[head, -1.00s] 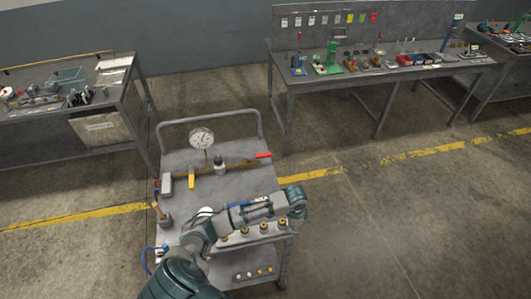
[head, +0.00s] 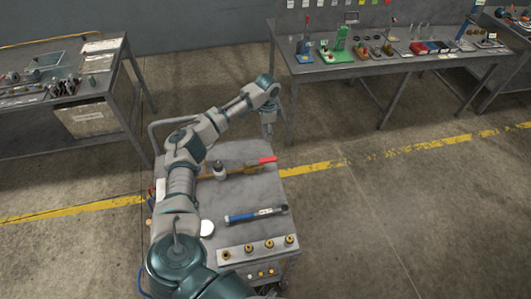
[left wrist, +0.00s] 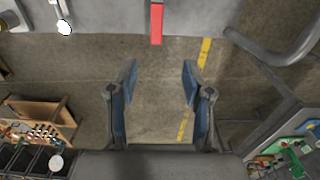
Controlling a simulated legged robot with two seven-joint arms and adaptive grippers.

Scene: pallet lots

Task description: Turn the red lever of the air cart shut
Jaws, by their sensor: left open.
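The red lever (head: 267,160) sits at the right end of a brass pipe (head: 242,169) on the grey air cart (head: 236,188). It lies along the pipe's line and reaches the cart's right edge. My left gripper (head: 268,132) hangs fingers down just behind the lever in the head view. In the left wrist view the red lever (left wrist: 156,24) is at top centre, in line with the gap between the open, empty fingers (left wrist: 160,78) and apart from them. My left arm hides the cart's gauge. My right gripper is not in view.
A blue-handled tool (head: 255,214) and a block with several brass fittings (head: 258,247) are on the cart's near part. The cart's push handle (left wrist: 290,48) stands close at the right in the left wrist view. A workbench (head: 400,66) stands behind; floor right of the cart is clear.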

